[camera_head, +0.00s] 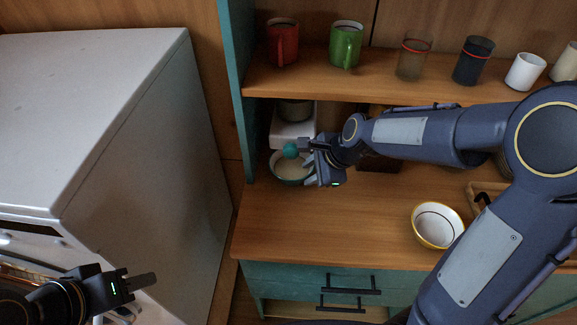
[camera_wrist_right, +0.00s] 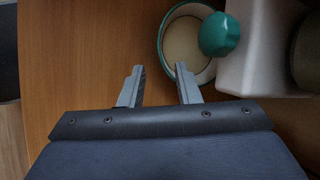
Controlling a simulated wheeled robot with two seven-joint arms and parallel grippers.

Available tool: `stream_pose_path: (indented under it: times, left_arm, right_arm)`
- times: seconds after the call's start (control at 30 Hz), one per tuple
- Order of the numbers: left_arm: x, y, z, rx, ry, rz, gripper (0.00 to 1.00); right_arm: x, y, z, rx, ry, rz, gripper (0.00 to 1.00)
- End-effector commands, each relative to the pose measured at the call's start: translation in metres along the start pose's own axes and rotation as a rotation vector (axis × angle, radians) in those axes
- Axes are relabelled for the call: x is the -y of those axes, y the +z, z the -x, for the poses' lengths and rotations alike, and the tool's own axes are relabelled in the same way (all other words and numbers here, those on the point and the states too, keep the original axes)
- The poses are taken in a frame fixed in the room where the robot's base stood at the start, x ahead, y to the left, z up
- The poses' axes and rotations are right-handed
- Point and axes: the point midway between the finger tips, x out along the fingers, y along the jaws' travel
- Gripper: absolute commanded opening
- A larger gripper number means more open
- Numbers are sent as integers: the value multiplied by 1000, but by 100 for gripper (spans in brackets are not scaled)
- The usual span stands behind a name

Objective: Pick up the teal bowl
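The teal bowl (camera_head: 287,171) stands on the wooden counter below the shelf, with a teal rim and a pale inside. It also shows in the right wrist view (camera_wrist_right: 183,42), partly covered by a teal knob (camera_wrist_right: 218,34). My right gripper (camera_head: 309,168) is at the bowl's right side in the head view. In the right wrist view the gripper (camera_wrist_right: 159,70) is open; one finger overlaps the bowl's inside and the other is outside the rim. Contact cannot be told. My left gripper (camera_head: 141,283) is at the lower left, away from the bowl; its opening is unclear.
A white appliance (camera_head: 291,132) with the teal knob stands right behind the bowl. A yellow-rimmed white bowl (camera_head: 438,225) is on the counter at right. Red (camera_head: 283,42) and green (camera_head: 346,45) mugs and several cups stand on the shelf above. The counter's front middle is clear.

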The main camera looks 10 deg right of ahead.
Motion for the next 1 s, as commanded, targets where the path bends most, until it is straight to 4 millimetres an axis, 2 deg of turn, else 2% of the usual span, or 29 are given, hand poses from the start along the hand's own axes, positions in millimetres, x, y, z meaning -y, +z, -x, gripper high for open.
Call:
stream_pose_path:
  times: [0.4,0.7,0.93,1.0]
  left_arm:
    - [1,1,-2,0,0,0,36]
    - [1,1,-2,0,0,0,36]
    - [1,1,-2,0,0,0,36]
    - [1,1,-2,0,0,0,36]
  right_arm:
    - [3,4,-55,-2,3,2,30]
    - [3,5,-59,-1,0,4,30]
    - [3,5,-59,-1,0,4,0]
    - [3,5,-59,-1,0,4,0]
